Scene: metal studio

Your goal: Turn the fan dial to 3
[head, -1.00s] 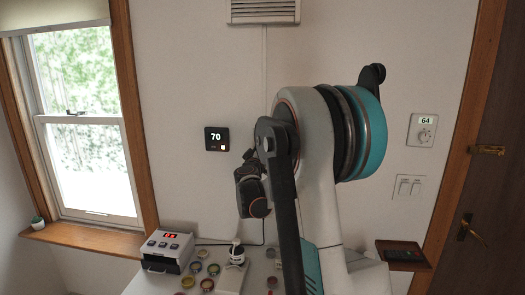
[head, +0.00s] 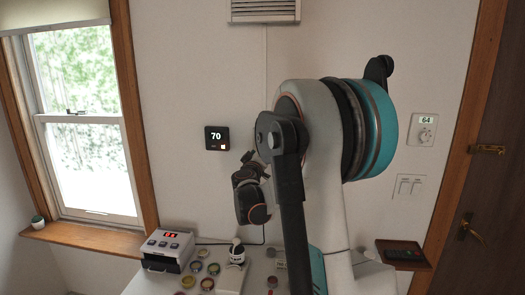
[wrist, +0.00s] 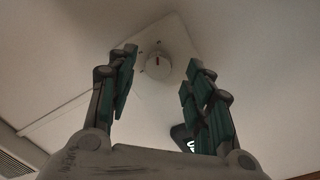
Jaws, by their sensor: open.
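In the wrist view a round pale dial (wrist: 158,66) with a short red pointer mark sits on a white square plate (wrist: 88,104) fixed to the wall. Small marks around the dial are too small to read. My gripper (wrist: 160,72) is open and empty, one finger on each side of the dial in the picture; no contact with it shows. In the head view my gripper (head: 247,158) is near the wall, just right of the black thermostat (head: 216,138) reading 70. The dial's plate cannot be made out there; my arm covers part of that wall.
A white panel (head: 423,130) reading 64 with its own knob and a switch plate (head: 409,187) are on the wall at right.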

